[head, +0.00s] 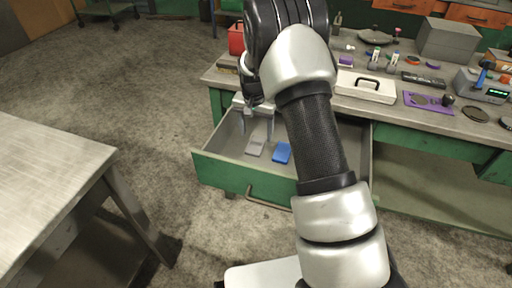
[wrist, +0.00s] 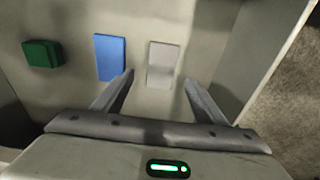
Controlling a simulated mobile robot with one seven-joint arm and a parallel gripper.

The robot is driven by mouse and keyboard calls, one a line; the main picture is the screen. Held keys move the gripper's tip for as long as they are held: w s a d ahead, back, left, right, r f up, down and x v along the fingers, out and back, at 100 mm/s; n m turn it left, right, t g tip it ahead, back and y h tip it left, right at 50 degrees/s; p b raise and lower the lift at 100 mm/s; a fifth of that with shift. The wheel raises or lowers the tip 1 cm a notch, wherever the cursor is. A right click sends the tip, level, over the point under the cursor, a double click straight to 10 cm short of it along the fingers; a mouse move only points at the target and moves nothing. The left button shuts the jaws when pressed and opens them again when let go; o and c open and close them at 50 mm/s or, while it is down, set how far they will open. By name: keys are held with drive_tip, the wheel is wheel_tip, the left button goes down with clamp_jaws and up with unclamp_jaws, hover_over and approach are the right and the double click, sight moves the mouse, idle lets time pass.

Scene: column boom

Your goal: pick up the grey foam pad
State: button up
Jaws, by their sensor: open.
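The grey foam pad (head: 255,147) lies flat in the open drawer of the green workbench. It is also in the wrist view (wrist: 161,65), a light grey rectangle just beyond my fingertips and roughly between them. My gripper (head: 257,130) is over the drawer, pointing down, with its fingers apart. In the wrist view my gripper (wrist: 159,80) is open and empty, and no finger is seen touching the pad. A blue pad (head: 281,152) lies beside the grey one; it also shows in the wrist view (wrist: 110,56).
A dark green block (wrist: 42,54) lies beyond the blue pad in the drawer. The drawer's green front (head: 235,178) and side walls surround the pads. The benchtop holds a white case (head: 366,88) and several tools. A metal table (head: 45,185) stands at left.

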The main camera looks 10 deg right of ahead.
sight(256, 145)
drive_tip(key=f+b, duration=0.1)
drive_tip(key=f, duration=0.4)
drive_tip(key=shift+w, duration=0.2)
drive_tip(key=c, duration=1.1)
drive_tip(key=shift+r, duration=0.1)
